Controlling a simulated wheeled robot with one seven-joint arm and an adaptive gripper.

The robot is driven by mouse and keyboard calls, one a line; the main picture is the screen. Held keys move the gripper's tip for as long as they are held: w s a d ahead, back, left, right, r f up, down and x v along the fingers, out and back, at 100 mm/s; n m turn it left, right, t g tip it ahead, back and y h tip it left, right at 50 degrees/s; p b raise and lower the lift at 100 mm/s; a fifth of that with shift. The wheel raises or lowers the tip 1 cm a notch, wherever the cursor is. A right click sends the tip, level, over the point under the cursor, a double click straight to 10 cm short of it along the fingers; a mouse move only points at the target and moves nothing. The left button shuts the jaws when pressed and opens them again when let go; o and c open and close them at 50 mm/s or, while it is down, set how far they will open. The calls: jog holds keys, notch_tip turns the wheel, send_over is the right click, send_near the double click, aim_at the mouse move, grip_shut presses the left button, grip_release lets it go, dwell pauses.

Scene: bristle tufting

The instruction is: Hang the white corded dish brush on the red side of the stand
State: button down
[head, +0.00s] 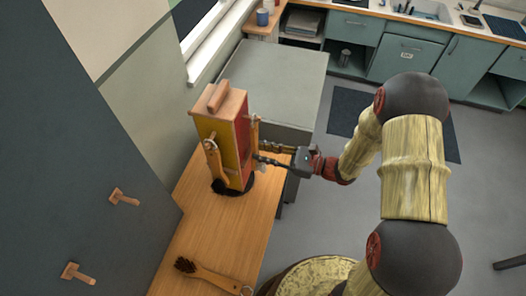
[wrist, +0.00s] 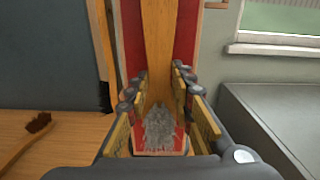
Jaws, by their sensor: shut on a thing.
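The stand (head: 241,120) is an upright wooden box with a yellow side and a red side, on the wooden table. Its red side (wrist: 131,40) fills the middle of the wrist view. The white dish brush (wrist: 159,128) is upright in front of the red side, wooden handle up and pale bristles down. My gripper (head: 261,153) reaches in from the right and is shut on it; its fingers flank the brush in the wrist view (wrist: 158,95). I cannot tell whether its cord is on a peg; its top is out of the wrist view.
Another wooden brush (head: 211,157) hangs on the yellow side. A dark-bristled brush (head: 210,274) lies on the wooden table (head: 200,235), also seen in the wrist view (wrist: 20,142). A grey cabinet (head: 290,75) stands behind. The tabletop between stand and lying brush is clear.

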jog(key=c, duration=1.5)
grip_release()
jog(key=shift+o, duration=0.2)
jog(key=shift+d, duration=0.15)
jog(key=v, duration=0.6)
jog(key=shift+s+d+p, duration=0.15)
jog(key=shift+d+p, duration=0.15)
jog(key=shift+d, duration=0.05)
dwell(0.6)
